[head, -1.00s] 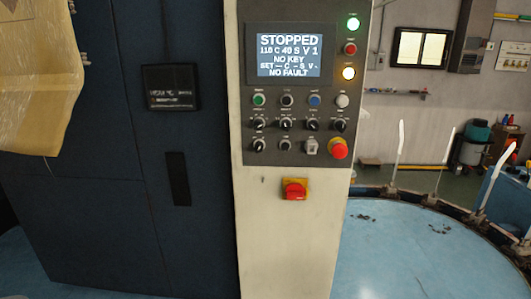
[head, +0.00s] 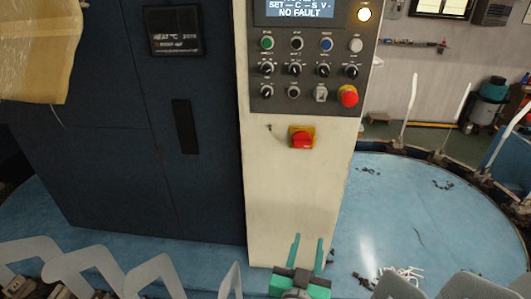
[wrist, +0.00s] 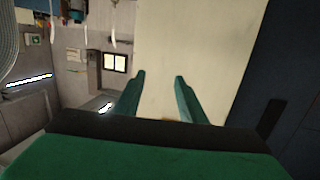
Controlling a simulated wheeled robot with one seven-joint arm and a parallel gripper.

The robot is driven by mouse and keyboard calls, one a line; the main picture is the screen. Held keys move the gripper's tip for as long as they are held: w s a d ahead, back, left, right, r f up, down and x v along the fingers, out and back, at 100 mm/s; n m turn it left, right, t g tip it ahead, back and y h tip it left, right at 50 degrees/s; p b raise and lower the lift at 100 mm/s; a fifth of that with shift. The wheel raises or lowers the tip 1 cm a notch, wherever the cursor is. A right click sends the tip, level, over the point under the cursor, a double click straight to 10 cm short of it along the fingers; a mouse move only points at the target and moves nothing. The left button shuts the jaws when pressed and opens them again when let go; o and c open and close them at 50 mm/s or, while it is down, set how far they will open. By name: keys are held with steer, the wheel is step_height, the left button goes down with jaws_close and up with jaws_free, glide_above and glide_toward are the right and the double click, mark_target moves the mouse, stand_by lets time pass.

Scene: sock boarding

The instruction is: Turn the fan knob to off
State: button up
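The control panel (head: 312,75) is on the upper part of a cream column. It has a row of coloured push buttons (head: 326,45), a row of small black knobs (head: 309,71) and a lower row with more controls. The labels are too small to read, so I cannot tell which knob is the fan knob or its setting. My gripper (head: 308,238), green, is at the bottom of the head view, well below the panel, fingers pointing up. It is open and empty. In the wrist view my gripper (wrist: 160,76) has its fingers apart before the plain cream column; no knob shows there.
A red emergency button (head: 348,96) is at the panel's lower right. A red-and-yellow switch (head: 302,138) sits below the panel. A dark cabinet (head: 120,150) stands on the left. A round blue table (head: 410,210) with upright white forms is on the right; more forms cross the bottom.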

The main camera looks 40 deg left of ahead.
steer(key=w+a+r+n+y, duration=0.1)
steer(key=w+a+r, duration=0.1)
steer(key=a+r, duration=0.5)
steer(key=n+y, duration=0.2)
steer(key=n, duration=0.2)
glide_toward(265, 96)
steer(key=x, duration=0.8)
steer(key=shift+w+a, duration=0.15)
steer(key=shift+w, duration=0.15)
steer(key=shift+c, duration=0.6)
jaws_close()
